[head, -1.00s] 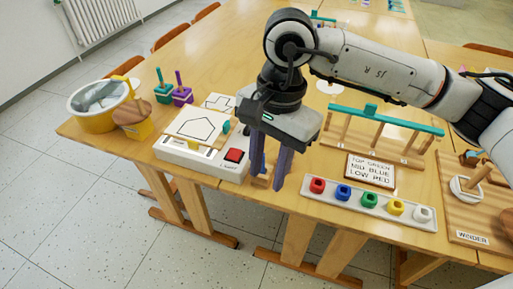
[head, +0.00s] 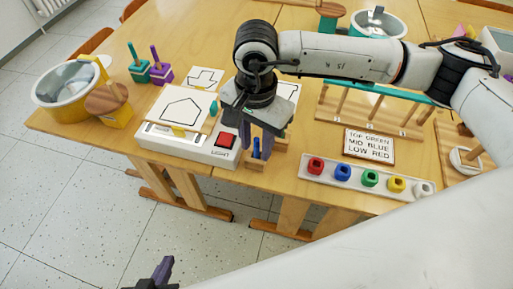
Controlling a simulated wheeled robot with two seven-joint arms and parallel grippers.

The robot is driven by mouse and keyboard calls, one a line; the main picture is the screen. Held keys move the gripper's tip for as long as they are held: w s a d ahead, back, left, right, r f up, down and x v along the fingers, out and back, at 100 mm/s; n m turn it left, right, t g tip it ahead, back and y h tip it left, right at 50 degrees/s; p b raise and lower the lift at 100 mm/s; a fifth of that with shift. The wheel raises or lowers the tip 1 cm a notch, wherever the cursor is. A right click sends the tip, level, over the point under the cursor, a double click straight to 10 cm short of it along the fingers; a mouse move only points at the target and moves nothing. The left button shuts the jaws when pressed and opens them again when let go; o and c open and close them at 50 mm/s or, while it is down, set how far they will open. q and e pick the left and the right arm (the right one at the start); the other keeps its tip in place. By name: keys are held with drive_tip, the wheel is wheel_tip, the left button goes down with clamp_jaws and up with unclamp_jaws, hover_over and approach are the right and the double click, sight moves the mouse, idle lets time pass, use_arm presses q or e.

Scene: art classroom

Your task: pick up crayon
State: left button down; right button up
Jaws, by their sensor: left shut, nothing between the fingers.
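A blue crayon (head: 256,148) stands upright in a small wooden holder (head: 258,164) near the table's front edge, just right of the white box with the red button. My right gripper (head: 256,146) points down over it, its two dark purple fingers apart, one on each side of the crayon in the picture. I cannot tell whether the fingers touch the crayon. The crayon's top is partly hidden by the gripper. My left gripper (head: 157,278) is low at the bottom edge, over the floor and away from the table; only its dark fingertips show, shut and empty.
The white light box (head: 190,150) with its red button (head: 225,140) is close left of the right gripper. A tray of coloured pots (head: 330,186) and a lettered sign (head: 369,146) are to the right.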

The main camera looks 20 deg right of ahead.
drive_tip(key=shift+f, duration=0.4)
drive_tip(key=shift+c, duration=0.4)
clamp_jaws()
wheel_tip(320, 180, up, 10)
drive_tip(key=shift+r+b, duration=0.1)
drive_tip(key=shift+b, duration=0.2)
